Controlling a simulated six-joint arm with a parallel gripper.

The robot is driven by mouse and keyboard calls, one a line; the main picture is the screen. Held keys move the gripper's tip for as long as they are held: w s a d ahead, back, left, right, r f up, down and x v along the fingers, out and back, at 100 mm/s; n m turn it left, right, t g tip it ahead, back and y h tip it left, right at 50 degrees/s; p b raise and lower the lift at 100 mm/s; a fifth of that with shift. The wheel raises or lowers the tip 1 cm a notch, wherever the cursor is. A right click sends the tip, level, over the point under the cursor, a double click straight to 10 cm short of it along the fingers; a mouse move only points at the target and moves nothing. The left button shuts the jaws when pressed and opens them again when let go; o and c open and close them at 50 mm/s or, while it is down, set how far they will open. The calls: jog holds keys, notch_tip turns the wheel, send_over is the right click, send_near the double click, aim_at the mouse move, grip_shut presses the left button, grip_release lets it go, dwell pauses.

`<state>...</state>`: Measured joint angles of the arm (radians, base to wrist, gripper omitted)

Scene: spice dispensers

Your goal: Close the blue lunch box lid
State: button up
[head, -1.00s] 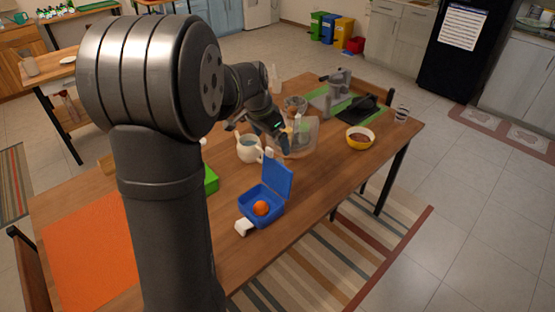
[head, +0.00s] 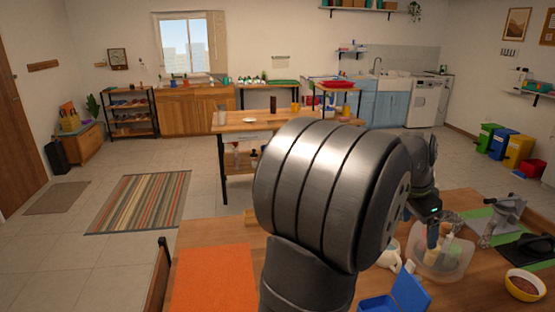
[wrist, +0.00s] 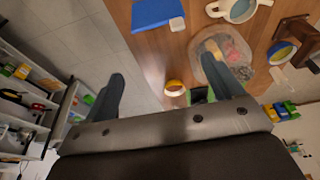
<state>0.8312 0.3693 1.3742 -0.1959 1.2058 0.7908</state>
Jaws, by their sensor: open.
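The blue lunch box (head: 378,305) is at the bottom edge of the head view, mostly cut off. Its blue lid (head: 411,291) stands up at the box's right side, so the box is open. In the wrist view a flat blue surface, probably the lid (wrist: 158,12), shows at the top edge. My gripper (wrist: 165,85) is open, its two fingers spread with nothing between them. In the head view my wrist is over the table near the clear bowl, apart from the lunch box; the fingertips are hard to make out there.
A clear bowl (head: 445,258) and a white mug (head: 391,255) stand near the lunch box. A yellow bowl (head: 525,285) is at the right. A grey appliance (head: 500,218) stands behind. An orange mat (head: 215,280) lies on the table's left part.

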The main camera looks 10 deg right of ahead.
jog(key=shift+y, duration=0.3)
jog(key=w+d+f, duration=0.1)
jog(key=d+f, duration=0.1)
jog(key=d, duration=0.1)
jog(key=w+d+f, duration=0.1)
jog(key=d+f, duration=0.1)
jog(key=w+d+f, duration=0.1)
jog(key=d+f, duration=0.1)
jog(key=d, duration=0.1)
jog(key=shift+w+d+f, duration=0.25)
jog(key=shift+d, duration=0.05)
grip_shut()
jog(key=x, duration=1)
jog(key=shift+w+a+f, duration=0.1)
jog(key=shift+a+r, duration=0.15)
jog(key=shift+a, duration=0.75)
jog(key=shift+a+r, duration=0.15)
jog(key=shift+a, duration=0.75)
jog(key=shift+a, duration=0.1)
